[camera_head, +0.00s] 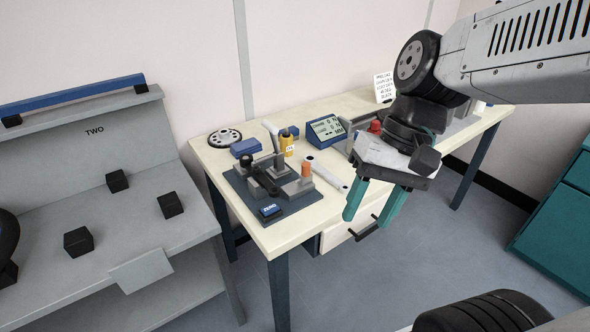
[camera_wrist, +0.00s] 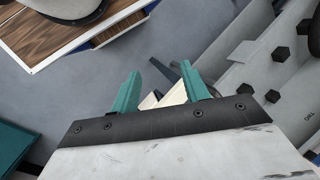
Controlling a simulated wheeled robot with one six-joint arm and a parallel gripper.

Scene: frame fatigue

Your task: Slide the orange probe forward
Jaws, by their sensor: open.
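The orange probe (camera_head: 306,169) is a small upright orange piece on a grey block at the right side of a dark fixture (camera_head: 285,209). The fixture sits on the near left end of the cream table (camera_head: 333,215). My gripper (camera_head: 370,215) is open and empty, with teal fingers pointing down. In the head view it appears to the right of the probe, over the table's front side. The wrist view shows both fingers apart (camera_wrist: 158,92) with nothing held; the probe cannot be made out there.
A white cylinder (camera_head: 329,176) lies beside the fixture. A blue display box (camera_head: 326,131), a yellow bottle (camera_head: 286,144) and a round dial plate (camera_head: 224,138) stand farther back. A grey bench (camera_head: 130,225) with black cubes is at left. Open floor (camera_head: 370,285) lies in front of the table.

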